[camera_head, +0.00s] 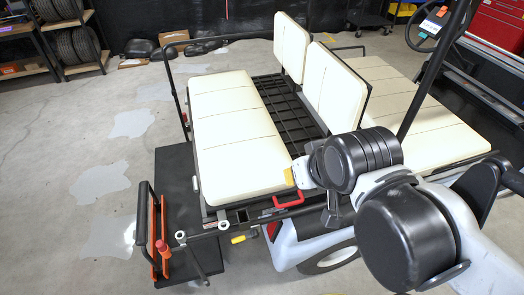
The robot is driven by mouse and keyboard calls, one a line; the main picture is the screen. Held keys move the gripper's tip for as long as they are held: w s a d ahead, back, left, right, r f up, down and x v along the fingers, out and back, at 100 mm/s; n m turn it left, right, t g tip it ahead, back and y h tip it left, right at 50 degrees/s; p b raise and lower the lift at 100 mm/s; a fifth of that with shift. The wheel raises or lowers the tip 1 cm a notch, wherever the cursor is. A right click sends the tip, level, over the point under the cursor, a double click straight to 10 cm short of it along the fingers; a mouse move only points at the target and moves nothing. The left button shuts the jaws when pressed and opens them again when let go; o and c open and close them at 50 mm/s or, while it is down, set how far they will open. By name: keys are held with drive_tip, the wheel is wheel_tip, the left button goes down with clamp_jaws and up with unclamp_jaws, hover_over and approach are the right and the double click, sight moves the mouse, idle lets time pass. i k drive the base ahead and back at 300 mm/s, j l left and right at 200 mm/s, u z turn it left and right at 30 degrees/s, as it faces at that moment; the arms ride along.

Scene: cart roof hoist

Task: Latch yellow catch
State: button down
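A red handle (288,201) sits on the frame just below the seat corner. My gripper (332,211) seems to be the dark part below my black wrist joint, close to the right of the red handle. Its fingers are mostly hidden, and contact cannot be made out.
The cart has cream seats (235,135), seat backs (334,85) and a dark rear platform (178,190). An orange-and-black bracket (155,230) stands on the platform's left. A black post (425,85) rises behind my arm. The concrete floor at left is clear; tire shelves (75,40) stand behind.

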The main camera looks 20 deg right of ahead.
sight(254, 234)
drive_tip(key=k, duration=0.15)
drive_tip(key=l, duration=0.4)
drive_tip(key=k+l+u, duration=0.1)
drive_tip(key=l, duration=0.3)
drive_tip(key=k+l, duration=0.1)
drive_tip(key=l, duration=0.3)
drive_tip(key=u, duration=0.05)
